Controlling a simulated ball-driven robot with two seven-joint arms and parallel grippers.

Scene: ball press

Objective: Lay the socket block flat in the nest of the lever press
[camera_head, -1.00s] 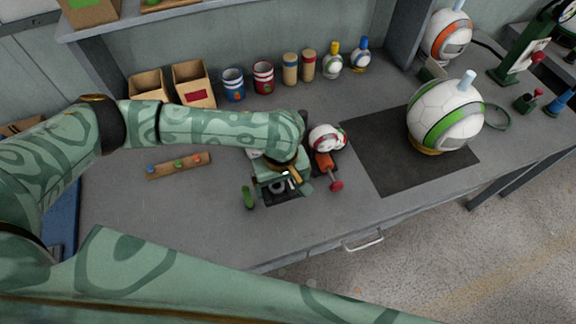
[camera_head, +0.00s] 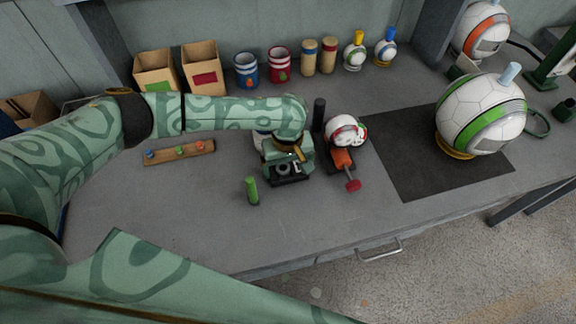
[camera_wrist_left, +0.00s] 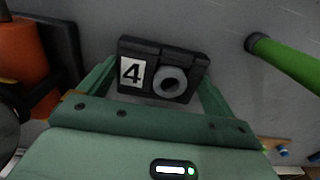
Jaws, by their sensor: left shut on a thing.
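The socket block (camera_wrist_left: 160,72) is a dark block with a white "4" label and a grey ring. In the wrist view it sits between the two green fingers of my left gripper (camera_wrist_left: 158,88), which is shut on it. In the head view my left gripper (camera_head: 287,167) is low over the bench, with the dark block (camera_head: 288,179) below it. An orange fixture (camera_head: 342,160) with a red knob and a ball is to its right. A green handle (camera_head: 252,190) stands to its left. I cannot tell which belongs to the lever press; its nest is not clearly visible. My right gripper is not in view.
A dark post (camera_head: 319,112) stands close behind the gripper. A wooden strip with coloured pegs (camera_head: 179,152) lies left. Boxes, cans (camera_head: 246,70) and small bottles line the back. The front bench is clear.

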